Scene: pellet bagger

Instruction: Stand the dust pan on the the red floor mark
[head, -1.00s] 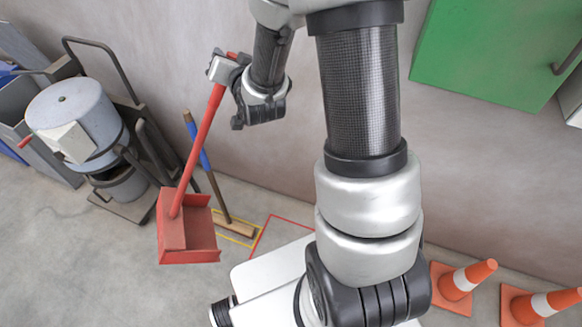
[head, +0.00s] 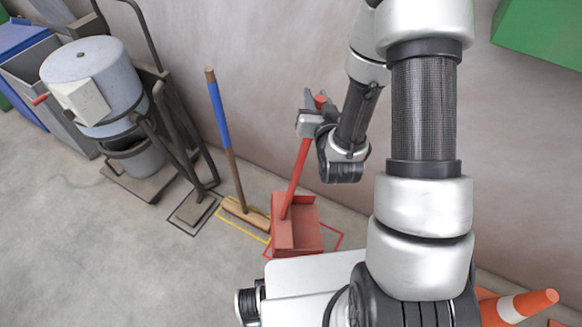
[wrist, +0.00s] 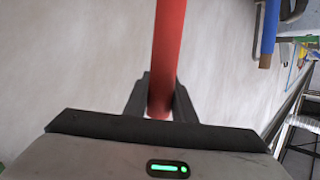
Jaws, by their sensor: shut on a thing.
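The red dust pan (head: 297,229) hangs upright by its long red handle in the head view, its pan low down by the wall. My gripper (head: 316,106) is shut on the handle near its top. In the wrist view the handle (wrist: 168,55) runs between the two dark fingers (wrist: 160,105). The red floor mark (head: 331,241) is an outline on the floor. The pan covers most of it, and a corner shows at the right. I cannot tell whether the pan touches the floor.
A broom with a blue and brown handle (head: 220,115) stands in a yellow floor outline (head: 230,210) just left of the pan. A grey drum machine (head: 95,70) is further left. An orange cone (head: 515,305) is at lower right. The wall (head: 270,60) is close behind.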

